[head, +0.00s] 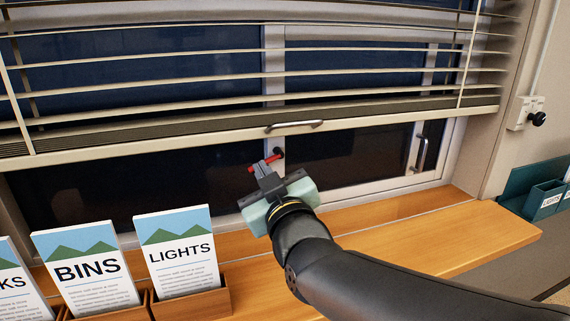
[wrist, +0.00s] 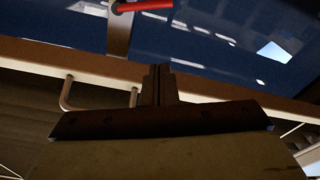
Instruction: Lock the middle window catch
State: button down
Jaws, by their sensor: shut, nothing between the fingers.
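The window catch has a red lever (head: 272,159) on a black pivot (head: 278,153), mounted on the upright frame bar below the blind. The lever lies at a slant, lower to the left, and my fingers cover part of it. In the wrist view the red lever (wrist: 147,5) is at the top edge, partly cut off, with a visible space between it and my fingertips. My gripper (head: 263,166) is shut and empty in front of the catch; its closed fingers also show in the wrist view (wrist: 158,72). Whether it touches the lever cannot be told in the head view.
The slatted blind's bottom rail (head: 200,138) hangs just above, with a metal pull handle (head: 295,125). A silver handle (head: 421,152) is on the right frame. Leaflet holders (head: 190,305) stand on the wooden sill (head: 430,225) at left; the sill's right part is clear.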

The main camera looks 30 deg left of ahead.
jog(key=shift+w, duration=0.1)
jog(key=w+a+f+p, duration=0.2)
jog(key=w+a+p, duration=0.1)
jog(key=w+a, duration=0.3)
jog(key=shift+w+f+p, duration=0.2)
jog(key=shift+w+p, duration=0.1)
dwell(0.3)
jog(key=shift+w+f, duration=0.1)
